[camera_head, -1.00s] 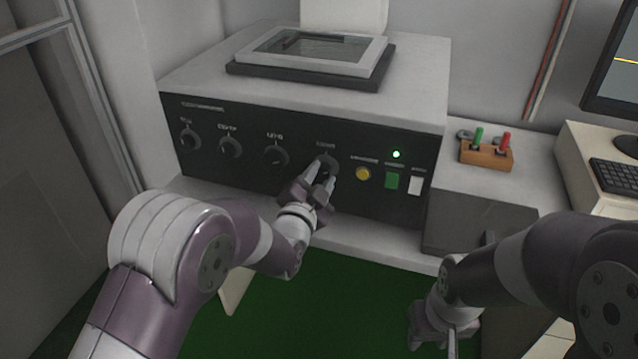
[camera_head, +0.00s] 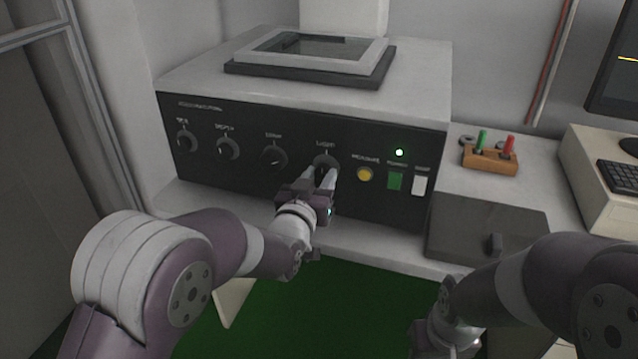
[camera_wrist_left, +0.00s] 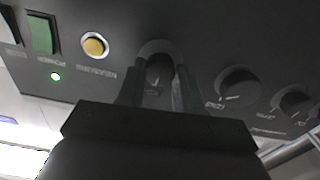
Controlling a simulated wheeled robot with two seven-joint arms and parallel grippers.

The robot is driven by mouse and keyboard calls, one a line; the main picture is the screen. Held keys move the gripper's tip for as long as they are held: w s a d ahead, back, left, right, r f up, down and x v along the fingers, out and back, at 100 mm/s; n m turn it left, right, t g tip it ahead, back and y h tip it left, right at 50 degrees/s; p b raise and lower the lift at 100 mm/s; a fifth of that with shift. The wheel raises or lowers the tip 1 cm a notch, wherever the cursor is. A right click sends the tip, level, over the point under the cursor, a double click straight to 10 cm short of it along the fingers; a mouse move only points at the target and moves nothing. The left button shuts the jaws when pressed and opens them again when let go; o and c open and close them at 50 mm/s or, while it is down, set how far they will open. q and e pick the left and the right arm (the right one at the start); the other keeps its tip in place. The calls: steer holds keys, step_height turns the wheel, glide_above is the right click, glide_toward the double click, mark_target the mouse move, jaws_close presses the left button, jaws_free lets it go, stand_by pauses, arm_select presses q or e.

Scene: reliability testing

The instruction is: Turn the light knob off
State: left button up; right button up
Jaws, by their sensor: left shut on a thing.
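The light knob (camera_head: 325,161) is a dark round knob, the rightmost of the row on the machine's black front panel, under a small label. My left gripper (camera_head: 325,180) has its two fingers on either side of it and is shut on it, partly covering it. In the left wrist view the light knob (camera_wrist_left: 158,72) shows between the two fingers (camera_wrist_left: 158,88). My right gripper (camera_head: 445,345) is low at the bottom edge, away from the panel; its fingers cannot be made out.
Left of it on the panel are other knobs (camera_head: 273,157); right are a yellow button (camera_head: 364,174), a green switch (camera_head: 395,181), a white switch (camera_head: 419,186) and a lit green lamp (camera_head: 399,153).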

arm_select(q)
steer(key=shift+f+n, duration=0.15)
steer(key=shift+n, duration=0.55)
steer(key=o, duration=1)
steer(key=shift+o, duration=0.2)
steer(key=v, duration=1.2)
steer(key=shift+s+p, duration=0.4)
steer(key=shift+p, duration=0.05)
steer(key=shift+a, duration=0.1)
